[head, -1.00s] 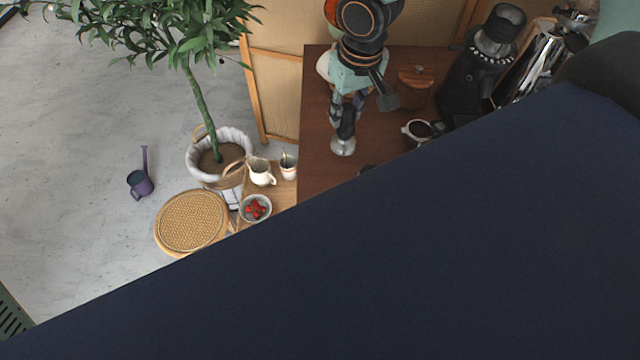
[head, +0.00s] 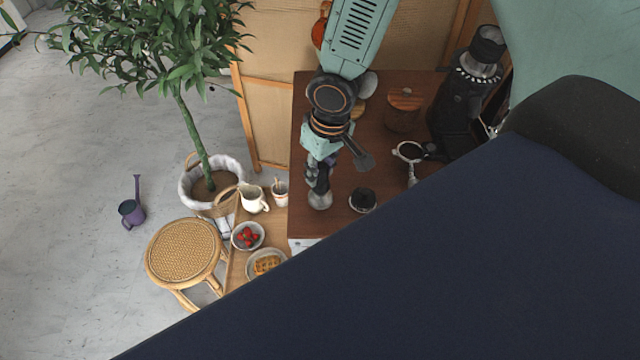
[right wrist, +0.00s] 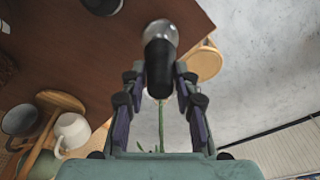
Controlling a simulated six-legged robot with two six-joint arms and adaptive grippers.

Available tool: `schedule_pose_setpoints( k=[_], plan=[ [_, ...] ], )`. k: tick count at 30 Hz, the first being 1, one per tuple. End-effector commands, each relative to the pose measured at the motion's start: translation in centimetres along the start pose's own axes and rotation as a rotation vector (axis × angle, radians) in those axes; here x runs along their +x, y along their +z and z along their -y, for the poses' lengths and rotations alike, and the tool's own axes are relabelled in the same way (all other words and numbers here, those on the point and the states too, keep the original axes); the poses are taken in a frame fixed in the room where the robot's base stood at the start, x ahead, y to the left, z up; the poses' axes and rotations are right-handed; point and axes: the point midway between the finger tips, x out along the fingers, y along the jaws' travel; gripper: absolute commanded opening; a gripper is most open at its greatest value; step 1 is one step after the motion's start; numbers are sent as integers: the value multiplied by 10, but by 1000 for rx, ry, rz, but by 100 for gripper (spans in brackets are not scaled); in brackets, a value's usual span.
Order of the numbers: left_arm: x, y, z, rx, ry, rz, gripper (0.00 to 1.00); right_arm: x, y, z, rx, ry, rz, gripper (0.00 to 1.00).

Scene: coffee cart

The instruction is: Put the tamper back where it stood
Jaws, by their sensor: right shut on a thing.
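The tamper (head: 320,200) has a round silver base and a black handle. My right gripper (head: 318,172) is shut on the handle, with the silver base below the fingers. In the head view it is over the left part of the brown cart top (head: 345,118), near its left edge. In the right wrist view the tamper (right wrist: 160,62) sits between the two fingers (right wrist: 160,80), its silver end away from the palm. I cannot tell whether the base touches the top. My left gripper is not in view.
A small round black item with a pale rim (head: 363,199) is right of the tamper. Further right are a portafilter (head: 409,151), a wooden-lidded jar (head: 404,110) and a black grinder (head: 463,95). A lower shelf holds a cream pitcher (head: 254,198) and a strawberry bowl (head: 248,236). Dark blue hides the lower right.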

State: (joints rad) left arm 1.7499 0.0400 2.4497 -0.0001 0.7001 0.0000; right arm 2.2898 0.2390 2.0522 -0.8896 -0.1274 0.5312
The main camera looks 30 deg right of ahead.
Motion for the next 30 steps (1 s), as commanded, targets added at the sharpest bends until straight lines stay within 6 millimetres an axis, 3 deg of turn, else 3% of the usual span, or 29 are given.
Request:
schedule_pose_setpoints(
  k=[9, 25, 26, 30],
  plan=[
    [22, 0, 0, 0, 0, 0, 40, 37, 6, 0, -3, 0, 0, 0],
    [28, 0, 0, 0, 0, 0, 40, 43, 6, 0, 0, 0, -1, 0],
    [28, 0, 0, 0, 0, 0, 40, 43, 7, 0, 0, -1, 0, 31],
    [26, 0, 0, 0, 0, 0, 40, 42, 6, 0, -1, -1, 0, 42]
  ],
)
